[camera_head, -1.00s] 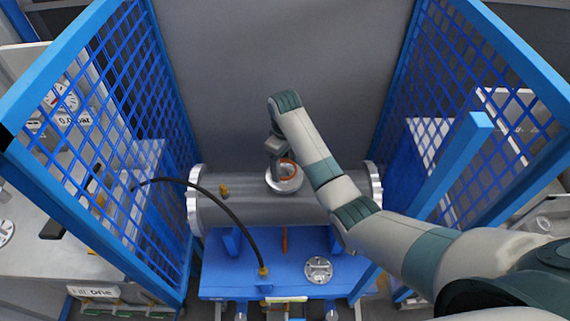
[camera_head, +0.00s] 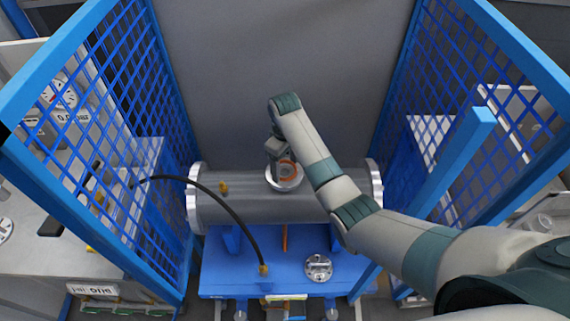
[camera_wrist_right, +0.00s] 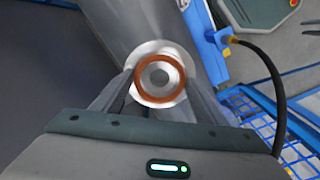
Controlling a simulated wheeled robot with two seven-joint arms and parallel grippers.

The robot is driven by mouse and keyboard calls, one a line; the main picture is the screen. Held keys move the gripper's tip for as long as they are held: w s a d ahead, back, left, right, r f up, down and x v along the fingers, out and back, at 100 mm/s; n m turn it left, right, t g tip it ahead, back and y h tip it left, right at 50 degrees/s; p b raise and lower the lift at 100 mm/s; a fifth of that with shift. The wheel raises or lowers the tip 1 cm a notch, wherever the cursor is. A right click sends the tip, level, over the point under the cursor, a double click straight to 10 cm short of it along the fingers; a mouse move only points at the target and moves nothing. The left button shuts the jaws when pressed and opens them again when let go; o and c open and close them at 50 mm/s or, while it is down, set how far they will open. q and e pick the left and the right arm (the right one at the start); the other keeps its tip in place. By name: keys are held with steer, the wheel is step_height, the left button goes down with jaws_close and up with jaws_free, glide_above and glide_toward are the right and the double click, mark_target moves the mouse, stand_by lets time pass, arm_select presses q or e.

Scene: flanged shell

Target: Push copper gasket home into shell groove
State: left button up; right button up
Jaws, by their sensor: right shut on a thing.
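The shell (camera_head: 245,205) is a grey metal cylinder lying across the stand, with a bright flange at each end. A round flanged opening (camera_head: 284,187) faces up on its top. The copper gasket (camera_head: 290,164) is an orange ring at this opening, partly covered by my right gripper (camera_head: 281,172). In the right wrist view the gasket (camera_wrist_right: 158,59) lies between the fingertips of my right gripper (camera_wrist_right: 160,80), over the pale flange face (camera_wrist_right: 150,48), roughly centred on it. The right gripper is shut on the gasket. I cannot tell how deep the gasket sits in the groove. My left gripper is not in view.
Blue mesh guards (camera_head: 140,110) stand left and right of the shell. A black hose (camera_head: 225,205) arches over the shell's left part to the blue stand (camera_head: 220,275). A round metal disc (camera_head: 318,267) lies on the stand.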

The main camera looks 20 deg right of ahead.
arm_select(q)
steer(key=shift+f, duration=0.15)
arm_select(e)
steer(key=shift+f, duration=0.3)
steer(key=o, duration=1.3)
steer(key=shift+r, duration=0.1)
